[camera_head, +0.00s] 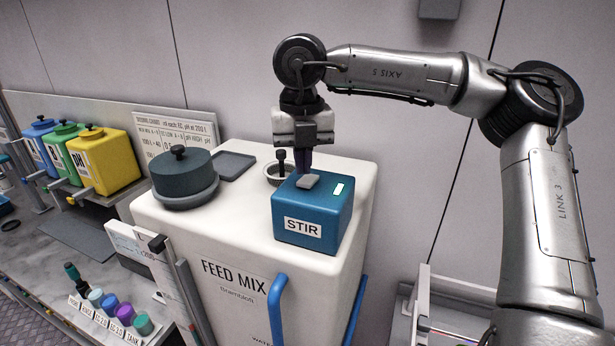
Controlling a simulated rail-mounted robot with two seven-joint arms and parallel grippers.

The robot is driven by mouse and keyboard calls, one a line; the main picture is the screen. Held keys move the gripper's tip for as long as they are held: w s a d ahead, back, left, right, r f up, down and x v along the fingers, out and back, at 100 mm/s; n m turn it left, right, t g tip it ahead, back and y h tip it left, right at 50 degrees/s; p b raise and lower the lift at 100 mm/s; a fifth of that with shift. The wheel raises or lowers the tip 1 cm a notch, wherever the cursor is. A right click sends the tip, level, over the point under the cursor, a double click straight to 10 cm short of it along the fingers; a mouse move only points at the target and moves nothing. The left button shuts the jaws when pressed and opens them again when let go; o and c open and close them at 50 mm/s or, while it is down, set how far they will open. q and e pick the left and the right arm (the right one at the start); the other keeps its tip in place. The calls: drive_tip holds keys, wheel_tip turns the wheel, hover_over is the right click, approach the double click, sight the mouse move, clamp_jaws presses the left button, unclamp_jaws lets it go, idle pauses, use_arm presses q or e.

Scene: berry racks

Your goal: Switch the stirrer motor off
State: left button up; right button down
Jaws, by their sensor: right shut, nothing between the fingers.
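The stirrer motor is a blue box (330,222) marked STIR, on top of the white FEED MIX tank (190,235). A pale grey rocker or button (308,182) sits on its top face. Beside it on the top face a small bar (338,189) glows pale green-white. My right gripper (304,174) points down with its dark fingers shut and empty, right at the back edge of the grey switch. I cannot tell if the fingertips touch it. My left gripper is not in view.
A dark round lid (184,174) with a knob and a grey pad (234,166) lie on the tank top. A dark knobbed fitting (281,163) stands close behind the motor. Blue, green and yellow canisters (103,160) and several coloured bottles stand at left.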

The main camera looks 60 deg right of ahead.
sight(303, 187)
drive_tip(key=shift+f, duration=0.2)
idle(0.4)
drive_tip(key=shift+f+b, duration=0.45)
drive_tip(key=shift+b, duration=0.1)
drive_tip(key=shift+f+b, duration=0.35)
drive_tip(key=shift+f, duration=0.15)
drive_tip(key=shift+f, duration=0.3)
idle(0.4)
drive_tip(key=shift+r, duration=0.25)
drive_tip(key=shift+r+p, duration=0.65)
drive_tip(key=shift+r, duration=0.2)
drive_tip(key=shift+r+p, duration=1.8)
drive_tip(key=shift+r, duration=0.65)
